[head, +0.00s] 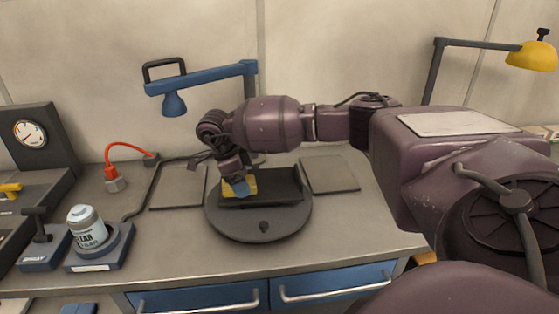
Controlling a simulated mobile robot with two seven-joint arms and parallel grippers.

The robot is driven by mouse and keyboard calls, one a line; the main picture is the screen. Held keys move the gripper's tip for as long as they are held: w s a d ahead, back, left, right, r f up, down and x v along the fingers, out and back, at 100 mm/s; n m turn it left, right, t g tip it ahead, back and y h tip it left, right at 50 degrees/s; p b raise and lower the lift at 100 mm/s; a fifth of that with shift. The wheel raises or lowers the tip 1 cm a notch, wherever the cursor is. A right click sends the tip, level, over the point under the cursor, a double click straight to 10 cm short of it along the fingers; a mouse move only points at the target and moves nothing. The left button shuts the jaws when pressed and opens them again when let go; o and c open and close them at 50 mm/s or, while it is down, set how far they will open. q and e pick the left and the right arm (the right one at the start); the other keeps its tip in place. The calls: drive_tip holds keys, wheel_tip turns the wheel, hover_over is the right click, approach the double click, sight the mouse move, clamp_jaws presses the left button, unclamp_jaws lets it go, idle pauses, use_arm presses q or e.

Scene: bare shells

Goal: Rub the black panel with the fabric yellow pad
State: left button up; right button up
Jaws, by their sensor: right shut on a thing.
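The black panel (280,186) stands tilted on a round dark base (263,227) on the workbench. My right gripper (238,185) is shut on the yellow pad (248,185), at the left part of the panel. A blue part shows at the fingers, next to the yellow. The pad is partly hidden by the gripper, and I cannot tell whether it touches the panel. My left gripper is not in view.
The workbench (345,225) has flat dark plates (330,175) on either side of the round base. A labelled can (86,228) stands on a stand at left, near a red-corded plug (115,181) and a gauge (30,133).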

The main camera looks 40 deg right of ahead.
drive_tip(key=shift+r+p, duration=1.1)
drive_tip(key=shift+r, duration=1.35)
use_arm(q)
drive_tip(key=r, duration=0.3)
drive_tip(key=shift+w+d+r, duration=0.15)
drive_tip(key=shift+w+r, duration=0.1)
use_arm(e)
drive_tip(key=shift+f, duration=0.1)
